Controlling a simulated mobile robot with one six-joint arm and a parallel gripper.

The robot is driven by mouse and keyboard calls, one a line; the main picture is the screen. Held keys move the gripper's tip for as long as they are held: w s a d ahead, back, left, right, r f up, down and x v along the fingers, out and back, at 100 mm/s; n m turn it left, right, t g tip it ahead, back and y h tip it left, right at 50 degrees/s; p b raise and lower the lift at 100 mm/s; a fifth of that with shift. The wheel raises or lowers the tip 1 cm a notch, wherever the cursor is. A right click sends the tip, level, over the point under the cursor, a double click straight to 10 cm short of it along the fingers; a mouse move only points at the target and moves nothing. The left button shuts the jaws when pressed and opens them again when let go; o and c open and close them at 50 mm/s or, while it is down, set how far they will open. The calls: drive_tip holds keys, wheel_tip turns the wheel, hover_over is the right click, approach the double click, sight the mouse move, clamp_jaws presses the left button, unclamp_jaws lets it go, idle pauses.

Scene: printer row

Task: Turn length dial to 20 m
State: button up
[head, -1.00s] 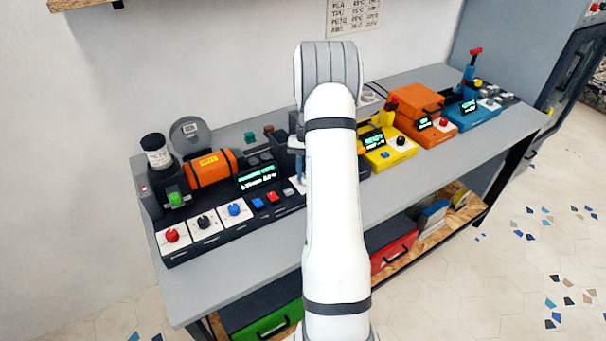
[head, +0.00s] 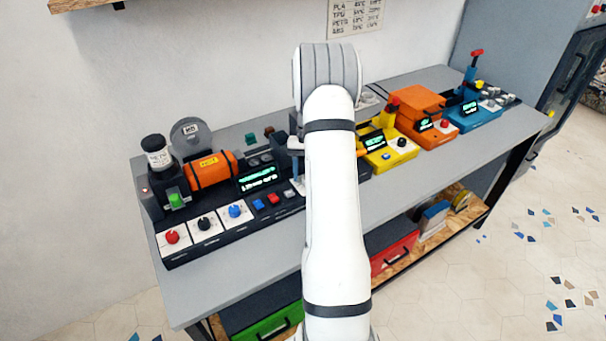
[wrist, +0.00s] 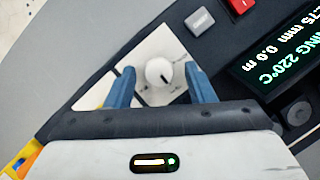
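A round white dial (wrist: 158,72) with a dark pointer mark sits on a white plate (wrist: 146,55) in the wrist view. The small markings around it are too blurred to read. My gripper (wrist: 162,84) has its two blue fingers on either side of the dial, with a visible gap on each side. It is open and I see no contact. In the head view my arm hides the dial and most of the gripper. The display (wrist: 285,50) beside it reads "220°C", "1.75 mm" and "0.0 m"; it also glows in the head view (head: 258,177).
Red (head: 172,237), black (head: 204,223) and blue (head: 236,211) knobs line the panel's left, near an orange cylinder (head: 211,168). A grey button (wrist: 199,20) and a red one (wrist: 241,4) lie near the dial. A yellow machine (head: 398,152) stands to the right.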

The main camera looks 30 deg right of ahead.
drive_tip(key=b+v, duration=0.1)
drive_tip(key=v, duration=0.6)
drive_tip(key=shift+r, duration=0.35)
drive_tip(key=shift+w, duration=0.15)
